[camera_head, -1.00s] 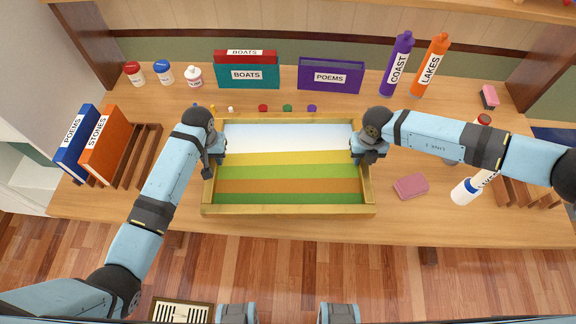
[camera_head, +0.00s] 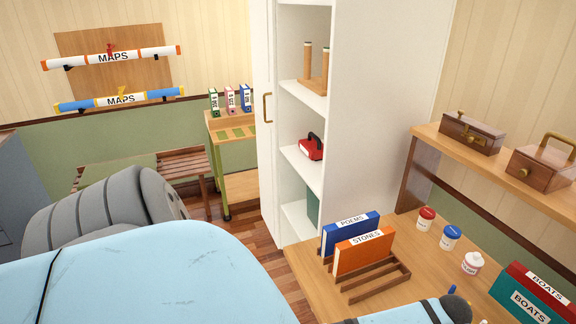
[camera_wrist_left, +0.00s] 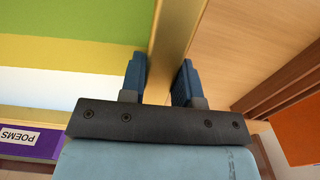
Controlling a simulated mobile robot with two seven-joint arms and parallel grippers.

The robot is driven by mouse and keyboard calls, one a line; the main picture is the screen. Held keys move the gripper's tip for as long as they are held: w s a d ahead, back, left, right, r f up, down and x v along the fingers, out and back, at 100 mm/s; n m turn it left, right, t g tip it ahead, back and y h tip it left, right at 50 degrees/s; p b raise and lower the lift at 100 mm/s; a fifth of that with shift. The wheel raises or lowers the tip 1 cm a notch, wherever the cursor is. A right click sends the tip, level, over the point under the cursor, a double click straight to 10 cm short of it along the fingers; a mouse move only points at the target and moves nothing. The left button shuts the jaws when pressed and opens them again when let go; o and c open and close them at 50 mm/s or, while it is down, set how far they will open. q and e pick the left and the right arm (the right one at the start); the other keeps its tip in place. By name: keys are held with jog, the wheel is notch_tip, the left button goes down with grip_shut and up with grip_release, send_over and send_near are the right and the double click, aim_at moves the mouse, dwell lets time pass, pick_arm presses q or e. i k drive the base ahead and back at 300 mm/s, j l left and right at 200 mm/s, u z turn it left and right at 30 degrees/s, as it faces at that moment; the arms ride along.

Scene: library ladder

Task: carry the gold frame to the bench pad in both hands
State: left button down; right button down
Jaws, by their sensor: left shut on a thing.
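The gold frame (camera_wrist_left: 175,35) shows only in the left wrist view, where one rim runs between my left gripper's (camera_wrist_left: 161,80) two blue fingers. My left gripper is shut on that rim. The frame's striped picture (camera_wrist_left: 70,55) in green, yellow and white lies to the left of the rim. In the head view the frame is out of sight. A wooden bench (camera_head: 190,168) with a flat green pad (camera_head: 115,172) stands at the back left wall, partly hidden by my arm. My right gripper is not in view.
A tall white cabinet (camera_head: 375,110) stands between the desk (camera_head: 420,265) and the bench. A wooden cart (camera_head: 235,140) with binders is beside the bench. A book rack (camera_head: 378,280) and several jars stand on the desk. Wooden floor (camera_head: 285,270) shows between.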

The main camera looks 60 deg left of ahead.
aim_at(118, 169)
jog(key=k+j+u, duration=0.2)
jog(key=k, duration=0.45)
jog(key=l+u, duration=0.1)
jog(key=u, duration=3.85)
jog(key=i+j+u, duration=0.2)
jog(key=i+j, duration=0.05)
jog(key=i, duration=0.1)
